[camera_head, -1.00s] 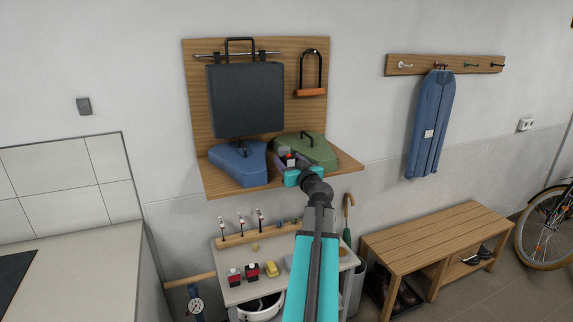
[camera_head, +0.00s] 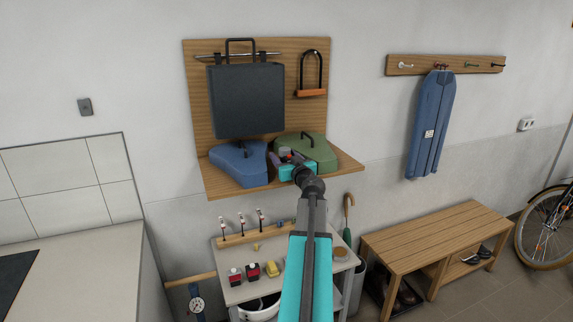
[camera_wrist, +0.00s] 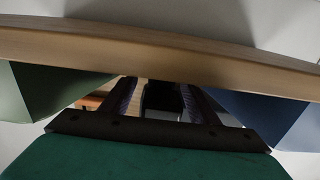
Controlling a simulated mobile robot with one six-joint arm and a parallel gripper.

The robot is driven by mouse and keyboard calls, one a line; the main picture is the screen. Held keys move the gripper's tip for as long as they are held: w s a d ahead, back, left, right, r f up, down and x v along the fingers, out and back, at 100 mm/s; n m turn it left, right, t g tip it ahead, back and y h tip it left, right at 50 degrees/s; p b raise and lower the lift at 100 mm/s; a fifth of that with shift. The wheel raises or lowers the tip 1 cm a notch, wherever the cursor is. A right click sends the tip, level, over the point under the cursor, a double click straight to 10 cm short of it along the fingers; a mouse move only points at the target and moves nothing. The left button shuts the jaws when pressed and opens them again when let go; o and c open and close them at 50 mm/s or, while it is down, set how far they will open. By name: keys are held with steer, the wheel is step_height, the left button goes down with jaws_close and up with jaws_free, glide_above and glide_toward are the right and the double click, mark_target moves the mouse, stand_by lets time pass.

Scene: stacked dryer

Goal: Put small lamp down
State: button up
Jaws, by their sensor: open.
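My gripper (camera_head: 286,158), with teal housing and dark purplish fingers, is at the wooden shelf (camera_head: 213,181), between a blue bag (camera_head: 238,163) and a green bag (camera_head: 309,152). Its fingers are spread open. A small grey and red item (camera_head: 285,152), probably the small lamp, is at the fingertips on the shelf. I cannot tell whether a finger touches it. In the wrist view, the fingers (camera_wrist: 160,95) frame a dark shape (camera_wrist: 163,98), which I cannot identify surely. The shelf edge (camera_wrist: 160,52) runs across above it.
A black case (camera_head: 245,100) hangs from the backboard above the blue bag. A U-lock (camera_head: 311,92) with an orange bar hangs at the right. Below the shelf stands a small table (camera_head: 243,292) with bottles and other items. A bench (camera_head: 437,236) stands at the right.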

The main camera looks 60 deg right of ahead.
steer(key=shift+w+d, duration=0.3)
steer(key=shift+w, duration=0.1)
steer(key=shift+c, duration=0.2)
steer(key=c, duration=1.3)
steer(key=shift+r, duration=0.15)
